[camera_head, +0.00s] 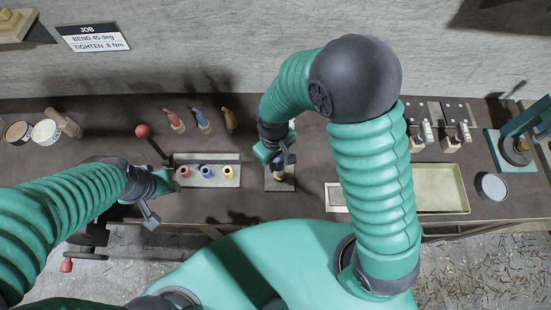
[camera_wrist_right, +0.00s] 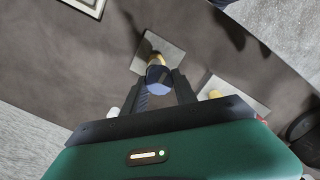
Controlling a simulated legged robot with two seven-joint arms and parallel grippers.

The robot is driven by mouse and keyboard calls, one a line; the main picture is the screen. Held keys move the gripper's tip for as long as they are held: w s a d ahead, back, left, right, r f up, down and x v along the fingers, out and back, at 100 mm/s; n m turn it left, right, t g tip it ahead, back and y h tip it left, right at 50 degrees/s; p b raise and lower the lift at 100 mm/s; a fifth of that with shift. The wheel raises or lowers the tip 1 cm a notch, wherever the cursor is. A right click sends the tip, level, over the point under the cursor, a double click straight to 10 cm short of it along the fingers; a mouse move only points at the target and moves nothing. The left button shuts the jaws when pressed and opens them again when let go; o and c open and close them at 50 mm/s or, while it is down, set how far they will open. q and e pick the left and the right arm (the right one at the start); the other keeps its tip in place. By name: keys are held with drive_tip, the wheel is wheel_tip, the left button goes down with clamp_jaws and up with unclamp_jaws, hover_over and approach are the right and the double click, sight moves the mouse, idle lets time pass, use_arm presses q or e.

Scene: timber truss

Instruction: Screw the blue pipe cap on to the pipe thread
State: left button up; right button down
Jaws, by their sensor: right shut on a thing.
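A blue cap (camera_wrist_right: 160,75) sits between the fingers of my right gripper (camera_wrist_right: 162,90) in the right wrist view. My right gripper (camera_head: 284,158) is shut on it and points down over a small plate (camera_head: 280,187) in the head view. A brass-coloured pipe (camera_wrist_right: 155,59) stands on that plate, directly beyond the cap in the wrist view. The cap overlaps the pipe's end there; I cannot tell whether the threads are engaged. My left gripper (camera_head: 150,214) hangs near the front edge of the bench, apart from the pipe; its jaw opening is unclear.
A pale plate (camera_head: 218,181) left of the pipe carries red (camera_head: 184,171), blue (camera_head: 206,172) and yellow (camera_head: 228,171) pieces. Red, blue and yellow bottles (camera_head: 201,120) stand behind. A red-knobbed lever (camera_head: 143,132) rises near my left arm. A green tray (camera_head: 440,188) lies at the right.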

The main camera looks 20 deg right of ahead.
drive_tip(key=shift+d+f+b, duration=0.35)
drive_tip(key=shift+f+b, duration=0.1)
drive_tip(key=shift+f, duration=0.25)
drive_tip(key=shift+a+r+p, duration=0.2)
drive_tip(key=shift+r+p, duration=0.45)
drive_tip(key=shift+p, duration=0.05)
drive_tip(key=shift+d, duration=0.35)
drive_tip(key=shift+f, duration=0.2)
idle(0.5)
drive_tip(key=shift+f+b, duration=0.45)
drive_tip(key=shift+f, duration=0.35)
